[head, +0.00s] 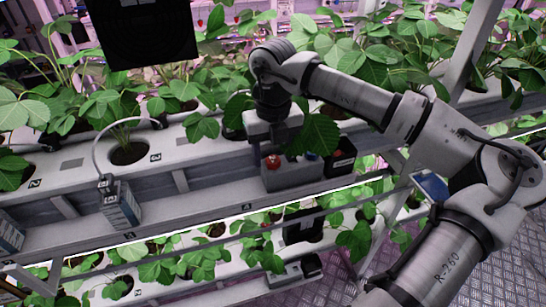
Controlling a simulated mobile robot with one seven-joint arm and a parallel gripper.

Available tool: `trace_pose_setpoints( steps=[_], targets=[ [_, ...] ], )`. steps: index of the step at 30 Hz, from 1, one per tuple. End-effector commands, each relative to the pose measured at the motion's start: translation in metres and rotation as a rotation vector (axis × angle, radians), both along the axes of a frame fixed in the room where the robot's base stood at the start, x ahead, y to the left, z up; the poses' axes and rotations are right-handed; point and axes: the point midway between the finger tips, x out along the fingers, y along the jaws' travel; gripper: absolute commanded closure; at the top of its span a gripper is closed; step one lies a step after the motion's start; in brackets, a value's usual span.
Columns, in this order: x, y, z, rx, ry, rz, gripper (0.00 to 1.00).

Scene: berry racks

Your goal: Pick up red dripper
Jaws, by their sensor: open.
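The red dripper (273,162) appears as a small red piece at the left of a grey box (292,179) on the front of the upper rack. My gripper (272,136) points down just above it, at the end of my arm, which reaches in from the right. The gripper is open. The fingertips are small and partly hidden by leaves, and I cannot tell whether they touch the red dripper. A small blue piece (311,156) shows to the right of the red one in the same box.
A black container (340,158) stands right of the grey box. Strawberry plants (385,55) crowd the white gutter (75,165), with leaves around my gripper. A grey box with a curved tube (120,205) hangs at left. A lower plant row (150,275) lies below.

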Motion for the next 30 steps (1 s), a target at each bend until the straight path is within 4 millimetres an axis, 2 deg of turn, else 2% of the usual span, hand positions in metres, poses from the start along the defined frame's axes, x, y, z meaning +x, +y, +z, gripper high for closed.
trace_pose_setpoints(
  steps=[3, 9, 20, 30],
  targets=[
    [-0.0001, -0.0002, -0.0066, -0.001, 0.000, 0.000, 0.46],
    [0.0000, -0.0002, -0.0074, -0.001, 0.000, -0.001, 0.46],
    [0.0001, -0.0002, -0.0070, -0.001, 0.000, 0.000, 0.93],
    [0.0004, -0.0002, -0.0032, -0.001, -0.001, -0.001, 0.94]
  ],
)
